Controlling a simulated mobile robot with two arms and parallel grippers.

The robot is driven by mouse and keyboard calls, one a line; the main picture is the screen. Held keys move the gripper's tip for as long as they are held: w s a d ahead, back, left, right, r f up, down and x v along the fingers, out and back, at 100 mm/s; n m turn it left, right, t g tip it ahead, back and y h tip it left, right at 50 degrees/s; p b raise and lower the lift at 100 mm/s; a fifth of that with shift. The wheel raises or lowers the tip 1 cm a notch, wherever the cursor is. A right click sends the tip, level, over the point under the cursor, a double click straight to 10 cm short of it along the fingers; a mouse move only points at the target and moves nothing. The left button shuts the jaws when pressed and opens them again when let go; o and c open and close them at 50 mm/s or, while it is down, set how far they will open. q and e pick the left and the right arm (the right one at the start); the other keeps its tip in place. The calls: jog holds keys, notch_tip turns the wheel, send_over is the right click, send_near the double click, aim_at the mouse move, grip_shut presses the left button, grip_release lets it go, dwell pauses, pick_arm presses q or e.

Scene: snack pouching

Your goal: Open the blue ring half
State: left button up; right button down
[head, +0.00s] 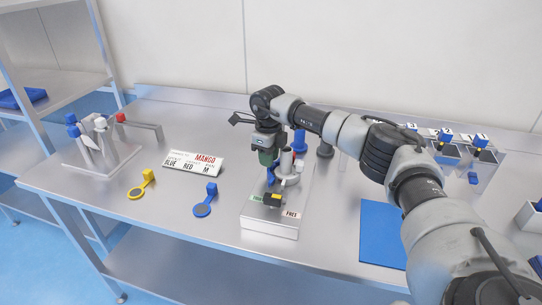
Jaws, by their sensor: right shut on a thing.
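My right gripper (268,160) points down over a small metal station (270,228) at the middle of the table. It is shut on a small blue part (271,176), seen just below the fingers, beside a grey upright cylinder (286,163). Whether this part is the blue ring half is hard to tell, as the gripper hides most of it. A separate blue ring with a handle (204,208) lies flat on the table left of the station. My left gripper is not in view.
A yellow ring (136,194) and a sign reading MANGO, BLUE, RED, M (193,165) lie to the left. A rack with blue- and white-topped items (98,148) stands farther left. A blue mat (382,235) lies right, with bins (470,152) behind.

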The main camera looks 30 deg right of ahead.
jog(key=w+m, duration=0.1)
jog(key=m, duration=0.1)
jog(key=shift+w+a+r+m+p, duration=0.1)
jog(key=shift+w+m+p, duration=0.1)
jog(key=shift+m+p, duration=0.2)
jog(key=w+m, duration=0.1)
jog(key=m, duration=0.2)
jog(key=shift+w+m, duration=0.3)
jog(key=shift+w, duration=0.05)
jog(key=shift+w+d+m, duration=0.3)
jog(key=shift+w+m, duration=0.05)
jog(key=shift+m, duration=0.6)
jog(key=shift+w+d+m, duration=0.35)
jog(key=shift+w+m, duration=0.05)
jog(key=shift+m, duration=0.5)
jog(key=shift+w+d+m, duration=0.3)
jog(key=shift+w+m, duration=0.05)
jog(key=shift+m, duration=0.6)
jog(key=c, duration=1)
grip_release()
jog(key=shift+o, duration=0.2)
notch_tip(320, 180, up, 11)
jog(key=b, duration=0.1)
